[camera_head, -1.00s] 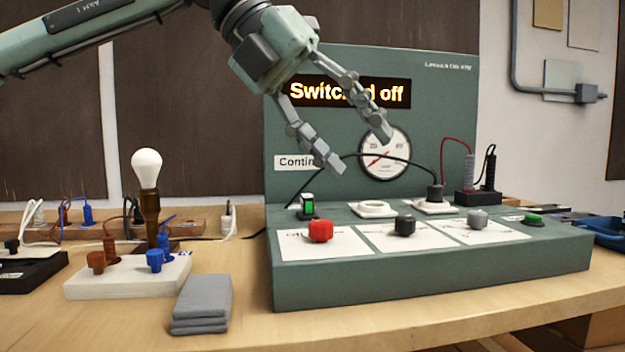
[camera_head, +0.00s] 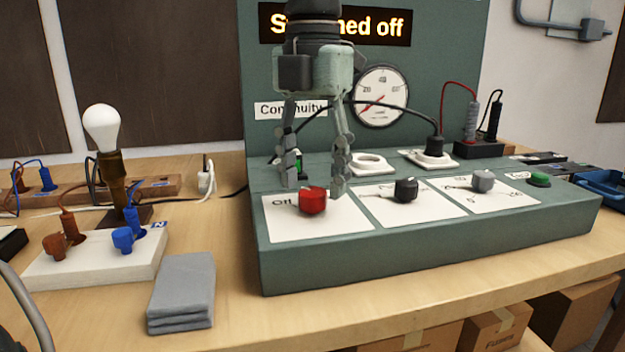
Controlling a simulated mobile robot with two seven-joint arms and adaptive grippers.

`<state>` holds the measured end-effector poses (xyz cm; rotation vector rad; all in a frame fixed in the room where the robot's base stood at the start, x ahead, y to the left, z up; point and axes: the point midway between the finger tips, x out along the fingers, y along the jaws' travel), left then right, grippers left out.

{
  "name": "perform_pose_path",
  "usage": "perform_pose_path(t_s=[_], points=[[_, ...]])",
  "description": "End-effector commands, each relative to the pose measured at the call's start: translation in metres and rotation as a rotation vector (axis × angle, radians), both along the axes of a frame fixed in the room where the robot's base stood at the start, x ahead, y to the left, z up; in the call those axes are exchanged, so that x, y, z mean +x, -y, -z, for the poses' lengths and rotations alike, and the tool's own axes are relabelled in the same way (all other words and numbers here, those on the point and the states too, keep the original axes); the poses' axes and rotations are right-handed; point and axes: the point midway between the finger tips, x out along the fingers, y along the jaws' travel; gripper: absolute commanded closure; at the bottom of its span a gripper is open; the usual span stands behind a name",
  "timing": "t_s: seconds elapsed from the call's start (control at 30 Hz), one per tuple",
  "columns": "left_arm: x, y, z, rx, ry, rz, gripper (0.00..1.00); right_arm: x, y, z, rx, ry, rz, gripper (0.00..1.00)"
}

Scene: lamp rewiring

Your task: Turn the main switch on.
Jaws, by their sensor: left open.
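The main switch looks to be the red knob (camera_head: 312,201) on the left white plate of the green test panel (camera_head: 430,232). The word "Off" shows on the plate to the knob's left. The panel's display (camera_head: 380,26) reads "Switched off", partly covered by my arm. My left gripper (camera_head: 314,190) points down over the red knob, fingers apart, one on each side of it. I cannot tell whether the fingers touch the knob. A green-lit rocker (camera_head: 298,164) behind is partly hidden by the left finger. My right gripper is not in view.
A black knob (camera_head: 405,189), a grey knob (camera_head: 483,181) and a green button (camera_head: 539,180) sit to the right on the panel. A black cable arcs behind the gripper to a plug (camera_head: 433,148). A bulb (camera_head: 102,128) and folded grey cloth (camera_head: 182,290) are at left.

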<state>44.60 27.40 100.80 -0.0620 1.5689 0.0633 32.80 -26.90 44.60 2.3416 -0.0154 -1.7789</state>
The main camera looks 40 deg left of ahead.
Motion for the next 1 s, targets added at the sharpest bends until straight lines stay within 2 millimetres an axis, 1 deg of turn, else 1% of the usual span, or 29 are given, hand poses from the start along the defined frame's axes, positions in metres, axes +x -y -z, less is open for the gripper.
perform_pose_path(t_s=[0.03,0.13,0.4,0.47,0.8,0.83,1.0], points=[[-0.0006,-0.0001,0.0057,0.0,-0.003,0.001,0.47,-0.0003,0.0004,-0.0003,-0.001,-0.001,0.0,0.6],[-0.0003,0.0001,0.0113,-0.002,-0.001,0.0,0.47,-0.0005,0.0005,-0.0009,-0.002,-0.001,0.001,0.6],[-0.0002,0.0002,0.0129,-0.001,0.0,0.0,0.47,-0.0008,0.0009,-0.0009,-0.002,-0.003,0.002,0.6],[-0.0002,0.0002,0.0128,-0.001,0.0,0.0,0.54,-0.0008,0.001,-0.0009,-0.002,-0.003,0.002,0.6],[-0.0002,0.0001,0.0124,-0.001,0.0,0.0,0.96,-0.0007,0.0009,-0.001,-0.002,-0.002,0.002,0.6],[-0.0002,0.0001,0.0124,-0.001,0.0,0.0,0.97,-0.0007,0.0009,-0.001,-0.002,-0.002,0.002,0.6],[-0.0002,0.0,0.0122,-0.001,0.0,0.009,0.97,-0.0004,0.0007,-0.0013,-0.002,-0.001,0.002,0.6]])
